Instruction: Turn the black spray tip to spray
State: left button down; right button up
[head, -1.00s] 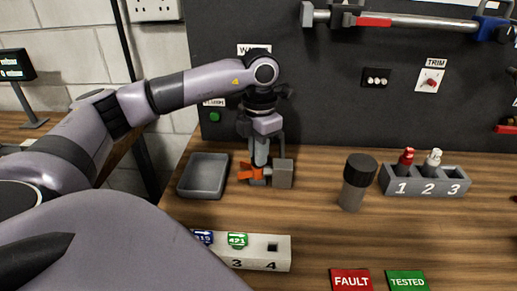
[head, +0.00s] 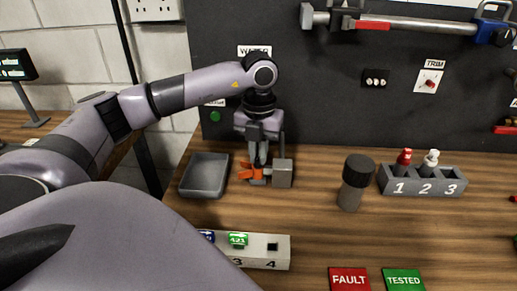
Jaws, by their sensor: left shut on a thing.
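My left gripper (head: 258,163) points straight down at the orange fitting (head: 249,171) on the bench, beside a grey block (head: 283,173). Its fingers are shut on a small part at the fitting. The black spray tip is mostly hidden between the fingers, and its exact angle cannot be read. The orange fitting sticks out to the left of the fingers, and the grey block stands just to their right. My right gripper is not in view.
A grey tray (head: 204,175) lies left of the fitting. A black-capped grey cylinder (head: 356,182) stands to the right, near a numbered rack (head: 421,187) with red and white bottles. A white numbered block (head: 264,251) is in front. Bench between is clear.

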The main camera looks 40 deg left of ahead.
pick_arm(q)
jog(key=shift+d+f+n, duration=0.15)
jog(key=shift+n, duration=1.25)
jog(key=shift+n+p, duration=0.5)
jog(key=shift+n, duration=0.4)
jog(key=shift+n+p, duration=0.3)
jog(key=shift+n, duration=0.8)
jog(key=shift+n+p, duration=0.3)
jog(key=shift+n, duration=2.3)
jog(key=n, duration=0.2)
jog(key=shift+n, duration=0.3)
jog(key=n, duration=0.5)
jog(key=shift+n, duration=0.4)
